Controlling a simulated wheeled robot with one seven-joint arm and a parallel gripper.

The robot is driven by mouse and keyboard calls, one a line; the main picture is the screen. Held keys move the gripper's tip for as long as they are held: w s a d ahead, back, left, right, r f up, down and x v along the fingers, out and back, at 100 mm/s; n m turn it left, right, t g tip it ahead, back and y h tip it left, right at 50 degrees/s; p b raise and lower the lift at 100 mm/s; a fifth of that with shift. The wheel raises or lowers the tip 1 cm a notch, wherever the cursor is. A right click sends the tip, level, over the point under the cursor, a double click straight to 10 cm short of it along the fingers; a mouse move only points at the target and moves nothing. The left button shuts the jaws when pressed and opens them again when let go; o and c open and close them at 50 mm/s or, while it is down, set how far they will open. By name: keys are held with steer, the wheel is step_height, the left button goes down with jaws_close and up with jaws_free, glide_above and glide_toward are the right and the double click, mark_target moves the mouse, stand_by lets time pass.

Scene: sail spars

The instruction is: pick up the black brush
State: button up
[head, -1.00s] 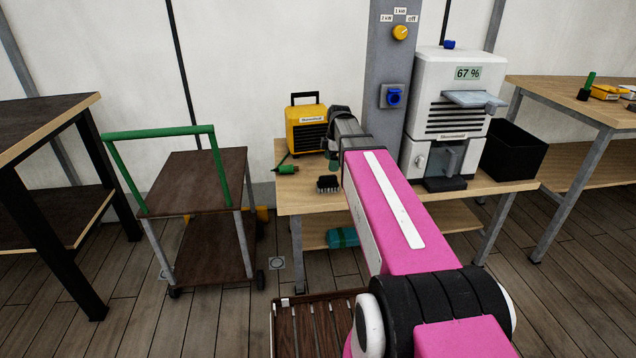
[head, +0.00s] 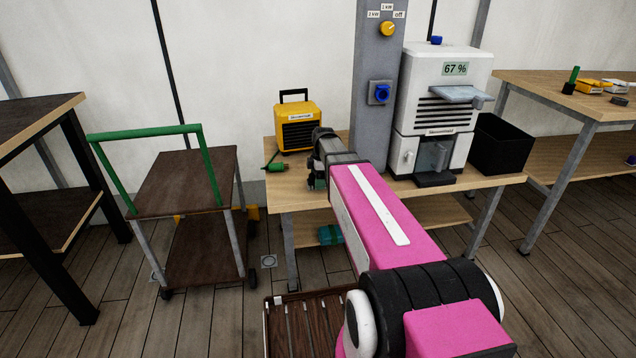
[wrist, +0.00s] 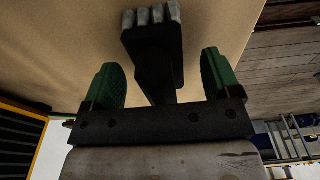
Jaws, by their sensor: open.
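The black brush (wrist: 152,52) lies on the light wooden workbench (head: 290,196), with pale grey bristles at one end. In the wrist view its handle reaches between the two green fingers of my gripper (wrist: 161,82). The fingers are open, with a gap on each side of the handle, so they do not appear to grip it. In the head view my gripper (head: 318,182) is low over the bench's left part. The brush is hidden or cannot be told apart from the gripper there.
A yellow heater (head: 298,127) and a green-handled item (head: 276,167) are close behind and left of my gripper. A grey post (head: 376,100), a white machine (head: 440,110) and a black bin (head: 501,145) are to the right. A cart (head: 185,180) stands left.

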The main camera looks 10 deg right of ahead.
steer(key=shift+f, duration=0.6)
steer(key=c, duration=1.1)
steer(key=shift+r, duration=0.2)
steer(key=shift+r, duration=0.6)
step_height(320, 180, up, 2)
steer(key=shift+r, duration=0.25)
steer(key=s+a+r, duration=0.2)
steer(key=a, duration=0.1)
steer(key=s+a+r, duration=0.2)
steer(key=a, duration=0.1)
steer(key=s+a+r, duration=0.2)
steer(key=a+r, duration=0.1)
steer(key=a, duration=0.1)
